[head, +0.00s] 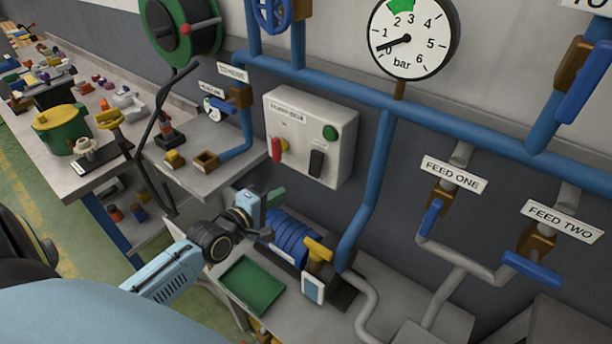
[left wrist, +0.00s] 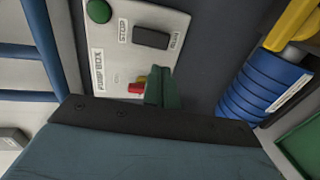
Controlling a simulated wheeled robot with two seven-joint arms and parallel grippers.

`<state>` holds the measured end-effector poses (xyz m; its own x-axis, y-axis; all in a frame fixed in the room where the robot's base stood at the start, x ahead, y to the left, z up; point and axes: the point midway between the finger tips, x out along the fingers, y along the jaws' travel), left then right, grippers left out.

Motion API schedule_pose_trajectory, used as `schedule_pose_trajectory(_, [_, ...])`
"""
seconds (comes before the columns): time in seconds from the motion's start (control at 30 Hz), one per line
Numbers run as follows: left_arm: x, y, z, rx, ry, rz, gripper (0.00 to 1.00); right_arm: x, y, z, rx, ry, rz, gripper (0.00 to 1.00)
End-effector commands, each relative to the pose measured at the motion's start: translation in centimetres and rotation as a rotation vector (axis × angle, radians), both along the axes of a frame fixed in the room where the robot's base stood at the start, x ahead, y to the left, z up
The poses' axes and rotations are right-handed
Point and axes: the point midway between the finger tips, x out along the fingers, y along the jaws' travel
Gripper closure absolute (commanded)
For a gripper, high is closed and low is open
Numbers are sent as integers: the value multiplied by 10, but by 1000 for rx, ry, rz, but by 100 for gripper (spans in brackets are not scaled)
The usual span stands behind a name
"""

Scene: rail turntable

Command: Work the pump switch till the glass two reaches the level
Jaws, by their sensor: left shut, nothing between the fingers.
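The grey pump box (head: 343,100) is on the wall; it also shows, turned sideways, in the left wrist view (left wrist: 105,40). It carries a red-handled switch (head: 276,150), a black rocker (head: 317,162) and a green button (head: 330,132). In the left wrist view the red switch (left wrist: 135,88) is partly hidden behind the green fingertips. My left gripper (head: 273,198) is shut and empty, below the box in the head view; contact cannot be told. No glass is visible. My right gripper is not in view.
A blue pump (head: 290,236) with a yellow handle (head: 318,250) and a green tray (head: 252,284) are close under my gripper. The gauge (head: 412,38) reads near 0 bar. Blue valve levers at feed one (head: 431,218) and feed two (head: 532,269) are at right.

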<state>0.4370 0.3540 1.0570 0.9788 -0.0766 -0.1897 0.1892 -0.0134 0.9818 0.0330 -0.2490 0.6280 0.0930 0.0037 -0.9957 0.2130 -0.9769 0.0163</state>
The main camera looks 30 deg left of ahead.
Motion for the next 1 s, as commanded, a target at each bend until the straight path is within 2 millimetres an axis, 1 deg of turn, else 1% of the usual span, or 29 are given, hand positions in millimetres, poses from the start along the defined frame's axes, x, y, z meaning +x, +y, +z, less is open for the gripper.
schedule_pose_trajectory(0.03, [9, -1, 0, 1, -3, 0, 100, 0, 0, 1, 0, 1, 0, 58])
schedule_pose_trajectory(0.4, [75, -6, -13, 2, -2, 0, 100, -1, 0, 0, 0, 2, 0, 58])
schedule_pose_trajectory(0.6, [102, -8, -19, 3, 0, -1, 100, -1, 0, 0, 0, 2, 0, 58])
schedule_pose_trajectory(0.8, [116, -9, -22, 1, 1, 0, 100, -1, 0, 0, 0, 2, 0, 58])
schedule_pose_trajectory(1.0, [119, -9, -23, 1, 1, 0, 100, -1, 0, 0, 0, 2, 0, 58])
